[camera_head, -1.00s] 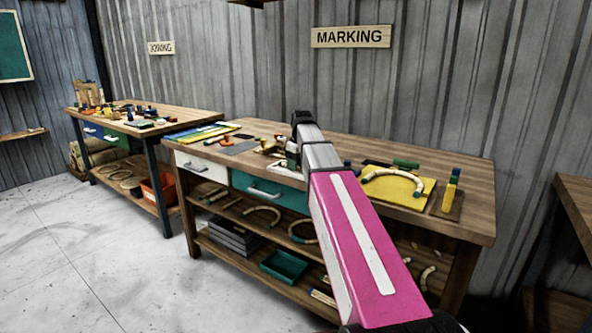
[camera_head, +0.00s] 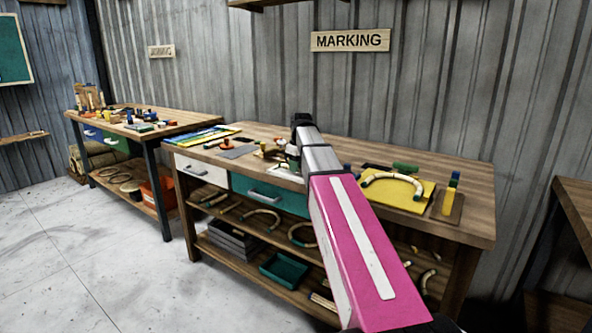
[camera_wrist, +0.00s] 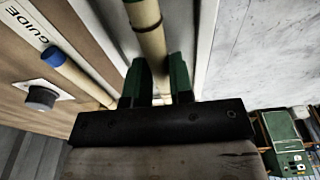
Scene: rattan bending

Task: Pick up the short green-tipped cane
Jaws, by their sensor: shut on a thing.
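My gripper (camera_wrist: 156,78) has its two green fingers closed on a pale cane (camera_wrist: 153,42) in the wrist view. The cane has a dark band and runs from between the fingers up past the top edge. Its far end is out of frame, so I cannot see a green tip. A second pale cane with a blue tip (camera_wrist: 54,57) lies apart to the left. In the head view my arm reaches over the marking bench (camera_head: 455,215), and the fingers and held cane cannot be made out there.
A "GUIDE" label (camera_wrist: 28,27) and a grey knob (camera_wrist: 42,97) are at the left in the wrist view. On the bench, a curved cane lies on a yellow board (camera_head: 408,201). A white drawer (camera_head: 202,170) and a teal drawer (camera_head: 268,194) are at its front. Open floor lies left.

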